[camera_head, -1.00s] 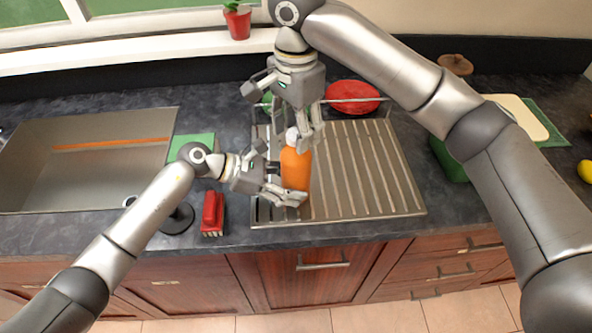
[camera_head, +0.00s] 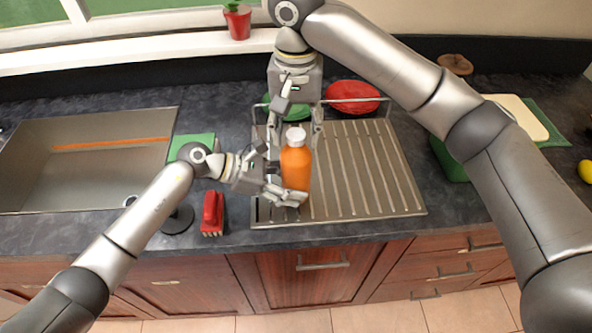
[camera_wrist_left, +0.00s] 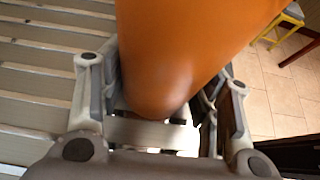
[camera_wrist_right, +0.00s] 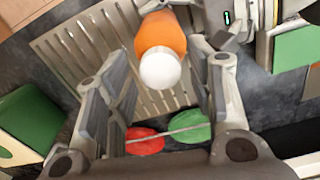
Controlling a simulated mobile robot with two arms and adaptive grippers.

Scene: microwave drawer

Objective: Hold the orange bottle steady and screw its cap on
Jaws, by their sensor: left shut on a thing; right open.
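The orange bottle (camera_head: 295,168) stands upright on the left part of the metal drainer. Its white cap (camera_head: 296,136) sits on top of the neck; I cannot tell how tight it is. My left gripper (camera_head: 287,195) is shut around the lower part of the bottle, which fills the left wrist view (camera_wrist_left: 190,50). My right gripper (camera_head: 297,132) is open, just behind and above the bottle top. In the right wrist view the white cap (camera_wrist_right: 160,68) lies beyond and between the spread fingers (camera_wrist_right: 160,95), with nothing between the pads.
The ribbed drainer (camera_head: 370,165) has free room to the right of the bottle. A red plate (camera_head: 352,96) and a green plate (camera_head: 290,106) stand behind. A red brush (camera_head: 212,213) lies left, beside the sink (camera_head: 80,170).

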